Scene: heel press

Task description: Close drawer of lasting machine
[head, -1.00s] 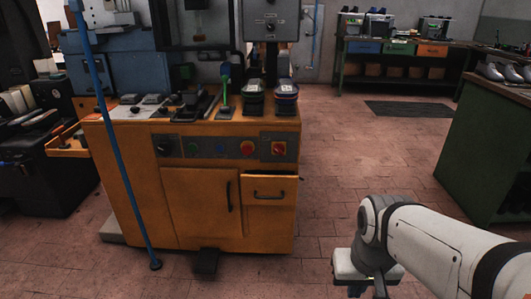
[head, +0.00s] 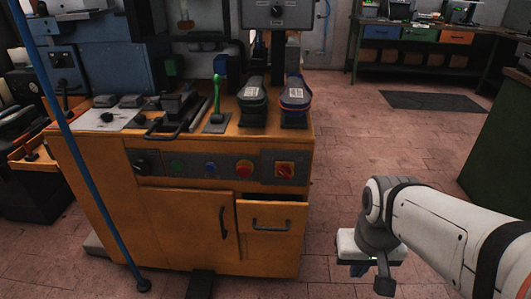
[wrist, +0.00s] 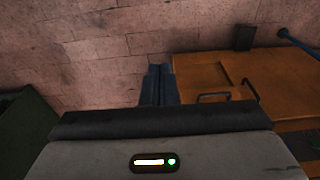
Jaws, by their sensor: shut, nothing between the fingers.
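The orange lasting machine (head: 175,225) stands left of centre in the head view. Its drawer (head: 252,240), with a dark bar handle (head: 271,227), is at the upper right of its front, beside the door. The drawer front appears to stand out a little from the cabinet; how far is hard to tell. The handle also shows in the wrist view (wrist: 213,97), right of the fingers. My gripper (wrist: 159,72) is shut and empty, its dark fingers over the brick floor beside the orange cabinet. In the head view its body is right of the drawer, apart from it.
A door with a dark handle (head: 223,222) is left of the drawer, and a black pedal (head: 201,284) sits below. A blue pole (head: 85,170) stands at the left. A green bench (head: 500,165) is at the right. Brick floor (head: 400,150) between is clear.

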